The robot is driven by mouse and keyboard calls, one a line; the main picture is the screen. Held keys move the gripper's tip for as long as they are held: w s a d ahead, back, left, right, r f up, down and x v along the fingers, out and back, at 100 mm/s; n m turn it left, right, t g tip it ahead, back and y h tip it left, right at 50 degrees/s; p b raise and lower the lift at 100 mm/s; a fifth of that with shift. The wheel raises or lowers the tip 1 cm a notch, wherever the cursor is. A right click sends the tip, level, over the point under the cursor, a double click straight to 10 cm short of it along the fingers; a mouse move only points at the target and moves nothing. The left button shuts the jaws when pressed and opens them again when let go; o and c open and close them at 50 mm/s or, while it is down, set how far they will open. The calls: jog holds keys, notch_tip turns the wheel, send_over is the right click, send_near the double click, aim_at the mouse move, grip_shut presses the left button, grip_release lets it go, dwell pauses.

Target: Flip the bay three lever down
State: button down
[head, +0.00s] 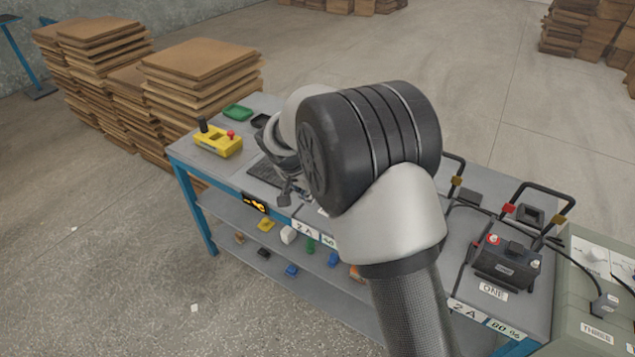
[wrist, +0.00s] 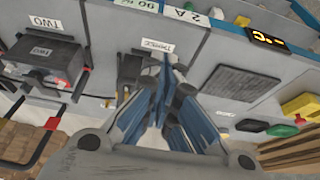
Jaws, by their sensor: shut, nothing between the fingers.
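My gripper (wrist: 166,62) is shut and empty in the wrist view. Its fingers cover part of bay three, just below the bay's THREE label (wrist: 157,46). A dark block (wrist: 130,67) shows to the left of the fingers. I cannot make out the bay three lever or its position; the fingers hide much of that area. In the head view my gripper (head: 288,188) shows partly, low over the bench, and my arm hides bay three.
Bay two's battery (wrist: 45,62) sits left in the wrist view. Bay one's battery (head: 507,264) is at the right of the bench (head: 228,177) in the head view. A yellow control box (head: 218,140) stands at the left end. Cardboard stacks (head: 200,75) stand behind.

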jog(key=shift+s+a, duration=0.6)
jog(key=shift+s, duration=0.2)
jog(key=shift+s+a, duration=0.55)
jog(key=shift+s, duration=0.25)
jog(key=shift+r, duration=0.1)
jog(key=s+d+r+n+y, duration=0.1)
jog(key=s+d+r, duration=0.5)
jog(key=s+r, duration=0.15)
jog(key=s+d+r+n, duration=0.2)
jog(key=s+d+r, duration=0.3)
jog(key=s+r, duration=0.25)
jog(key=s+d+r+n, duration=0.1)
jog(key=s+n, duration=0.1)
jog(key=s, duration=0.7)
jog(key=s+d+r+n+t+y, duration=0.1)
jog(key=s+d+n, duration=0.1)
jog(key=s, duration=0.7)
jog(key=shift+s+d+y, duration=0.15)
jog(key=shift+d+y, duration=0.15)
jog(key=shift+d, duration=0.15)
